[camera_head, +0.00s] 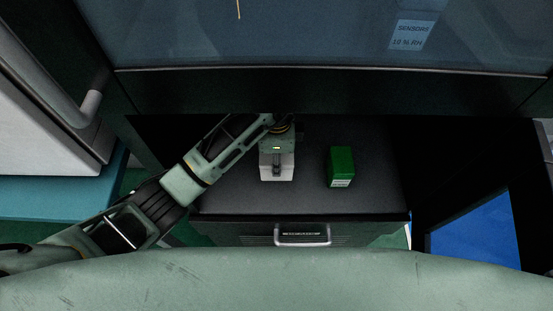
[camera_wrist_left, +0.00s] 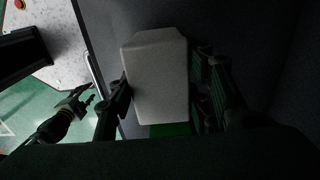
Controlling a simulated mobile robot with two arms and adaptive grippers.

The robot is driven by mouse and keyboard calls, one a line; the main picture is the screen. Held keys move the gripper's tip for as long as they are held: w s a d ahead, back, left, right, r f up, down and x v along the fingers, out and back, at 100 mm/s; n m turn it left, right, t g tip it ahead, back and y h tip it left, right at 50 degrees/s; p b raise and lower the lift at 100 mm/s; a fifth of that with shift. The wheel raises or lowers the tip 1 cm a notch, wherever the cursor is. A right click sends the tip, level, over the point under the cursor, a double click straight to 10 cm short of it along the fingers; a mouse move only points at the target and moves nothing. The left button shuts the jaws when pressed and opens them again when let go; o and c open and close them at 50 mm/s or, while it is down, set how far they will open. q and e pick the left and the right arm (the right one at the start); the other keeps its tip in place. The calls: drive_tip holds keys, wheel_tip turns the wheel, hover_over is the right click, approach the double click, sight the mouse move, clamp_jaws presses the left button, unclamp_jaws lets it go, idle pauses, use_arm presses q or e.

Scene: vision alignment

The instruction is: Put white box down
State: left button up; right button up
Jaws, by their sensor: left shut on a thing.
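The white box (camera_head: 277,174) is over the dark top of the drawer cabinet (camera_head: 235,203), left of the green box. My left gripper (camera_head: 277,164) comes in from the left and is shut on it. In the left wrist view the white box (camera_wrist_left: 158,75) sits between the two dark fingers and looks upright. I cannot tell whether its underside touches the cabinet top. What seems to be my right gripper (camera_wrist_left: 84,97) shows small at the left of the wrist view, its fingers apart and empty.
A green box (camera_head: 341,166) stands on the cabinet top, apart from the white box. A dark glass-fronted unit (camera_head: 280,90) overhangs the back. The cabinet's front has a metal handle (camera_head: 302,234). The cabinet top is free right of the green box.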

use_arm(q)
drive_tip(key=shift+f, duration=0.85)
drive_tip(key=shift+w+f, duration=0.2)
drive_tip(key=shift+f, duration=0.15)
drive_tip(key=o, duration=1.3)
drive_tip(key=shift+f, duration=0.15)
drive_tip(key=shift+c, duration=0.2)
drive_tip(key=shift+r, duration=3.9)
